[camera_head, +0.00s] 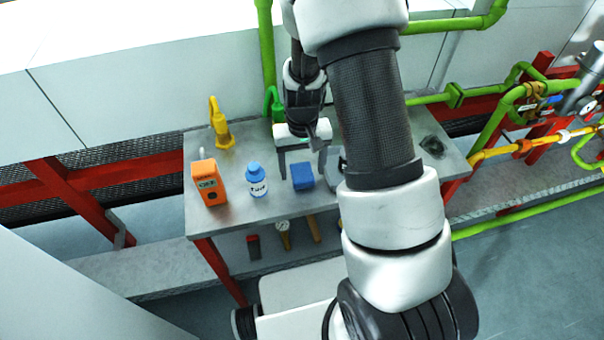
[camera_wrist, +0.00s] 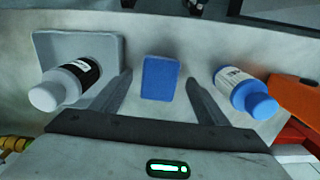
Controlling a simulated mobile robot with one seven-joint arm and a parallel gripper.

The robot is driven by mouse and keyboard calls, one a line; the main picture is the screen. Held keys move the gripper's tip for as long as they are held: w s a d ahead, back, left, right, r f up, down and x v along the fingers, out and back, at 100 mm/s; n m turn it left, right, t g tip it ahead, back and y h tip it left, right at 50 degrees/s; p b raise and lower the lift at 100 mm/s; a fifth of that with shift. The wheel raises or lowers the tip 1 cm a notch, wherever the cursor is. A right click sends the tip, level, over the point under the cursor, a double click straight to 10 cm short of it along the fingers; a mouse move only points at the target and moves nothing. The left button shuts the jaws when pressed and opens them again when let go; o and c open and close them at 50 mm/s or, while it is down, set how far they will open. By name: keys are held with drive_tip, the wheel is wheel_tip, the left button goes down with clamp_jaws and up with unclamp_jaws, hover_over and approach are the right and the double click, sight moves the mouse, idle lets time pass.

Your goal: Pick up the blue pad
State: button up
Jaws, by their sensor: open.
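The blue pad (camera_head: 302,176) is a small blue block on the grey metal table (camera_head: 240,212), near its front edge. In the wrist view the blue pad (camera_wrist: 160,78) lies ahead of and between my two fingers, with a gap on each side. My gripper (camera_head: 302,173) is open above and just behind the pad in the head view. In the wrist view my gripper (camera_wrist: 158,80) shows both fingers apart and empty. I cannot tell the exact height of the fingertips over the pad.
A blue-capped white bottle (camera_head: 256,180) and an orange device (camera_head: 208,183) stand left of the pad. A yellow pump-like item (camera_head: 221,125) stands behind.

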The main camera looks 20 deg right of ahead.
sight(303, 173)
drive_tip(key=shift+f, duration=0.6)
drive_tip(key=c, duration=1.1)
wheel_tip(303, 173, up, 10)
drive_tip(key=shift+r, duration=0.1)
